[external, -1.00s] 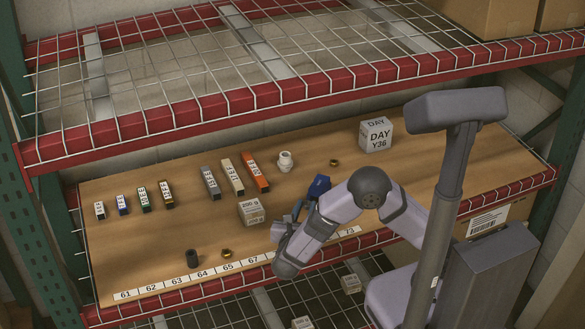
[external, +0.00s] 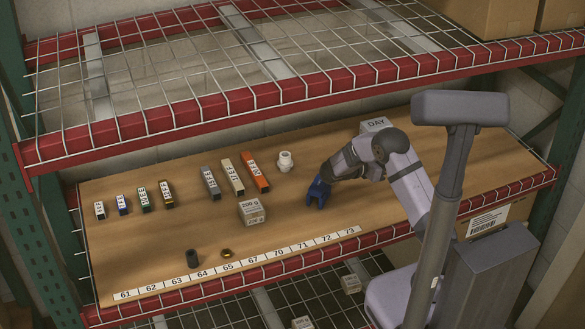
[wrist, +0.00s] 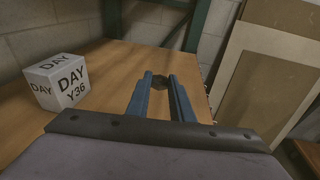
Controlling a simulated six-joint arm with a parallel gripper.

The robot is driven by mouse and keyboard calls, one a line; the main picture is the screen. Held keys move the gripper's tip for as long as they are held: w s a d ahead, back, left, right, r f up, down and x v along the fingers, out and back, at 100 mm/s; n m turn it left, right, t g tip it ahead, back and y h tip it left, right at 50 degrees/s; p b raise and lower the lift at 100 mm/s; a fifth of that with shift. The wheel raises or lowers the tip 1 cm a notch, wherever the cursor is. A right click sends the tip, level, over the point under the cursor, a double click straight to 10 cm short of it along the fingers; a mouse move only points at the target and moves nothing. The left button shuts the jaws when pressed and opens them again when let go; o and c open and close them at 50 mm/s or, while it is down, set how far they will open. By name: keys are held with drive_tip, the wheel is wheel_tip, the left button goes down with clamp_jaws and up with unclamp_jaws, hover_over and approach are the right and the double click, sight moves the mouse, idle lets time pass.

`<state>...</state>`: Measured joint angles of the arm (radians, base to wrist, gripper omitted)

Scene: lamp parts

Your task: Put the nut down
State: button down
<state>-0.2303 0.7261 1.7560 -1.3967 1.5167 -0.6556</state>
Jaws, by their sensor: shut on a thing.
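A small dark nut (wrist: 160,83) shows between the tips of my blue fingers in the wrist view. My gripper (external: 316,200) is shut on it, above the wooden shelf (external: 430,190); I cannot tell how high or whether the nut touches the board. In the external view the held nut is hidden by the fingers. Another brass nut (external: 226,253) lies on the shelf near the front label strip, beside a dark cylinder (external: 192,258).
A white DAY cube (wrist: 60,80) stands left of my fingers in the wrist view. A white fitting (external: 285,162), an orange box (external: 257,176) and a 200 g block (external: 251,212) stand left of my gripper in the external view. A number strip (external: 240,265) runs along the front.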

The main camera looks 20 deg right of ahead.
drive_tip(key=w+d+r, duration=0.2)
drive_tip(key=w+d, duration=0.1)
drive_tip(key=d, duration=0.3)
wheel_tip(320, 180, up, 8)
drive_tip(key=f+n+t+y, duration=0.1)
drive_tip(key=n+t+y, duration=0.2)
drive_tip(key=n+t, duration=0.4)
hover_over(374, 127)
drive_tip(key=t, duration=0.1)
drive_tip(key=shift+m, duration=0.4)
drive_tip(key=shift+a+f, duration=0.1)
drive_tip(key=shift+f, duration=4.65)
drive_tip(key=shift+f+b, duration=0.2)
drive_tip(key=shift+b, duration=0.15)
drive_tip(key=c, duration=1.6)
unclamp_jaws()
drive_tip(key=shift+o, duration=0.2)
